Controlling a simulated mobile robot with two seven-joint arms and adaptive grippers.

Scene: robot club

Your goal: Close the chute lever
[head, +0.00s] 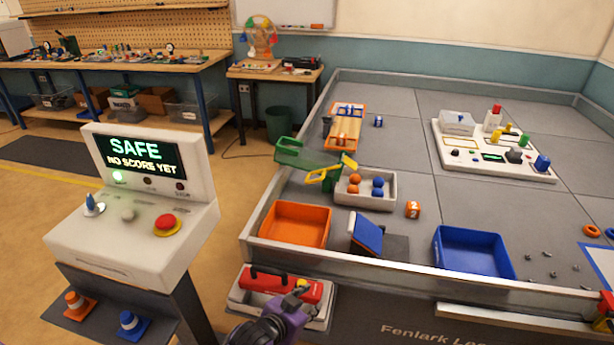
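A green translucent chute (307,157) stands at the left side of the grey field, sloping toward a white divided tray. A yellow lever-like part (334,172) sits at the chute's lower end, above the tray's back edge; I cannot tell its exact setting. My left gripper (295,300), purple and dark, is low at the bottom middle, outside the field's front wall and well short of the chute. It overlaps a red case in the picture. Its fingers are mostly hidden, so its opening is unclear.
The white tray (377,202) holds orange and blue balls. An orange bin (296,207), a blue tilted panel (366,233) and a blue bin (473,234) line the front. A white console (135,215) reading "SAFE" stands left. The red case (270,281) sits below the field wall.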

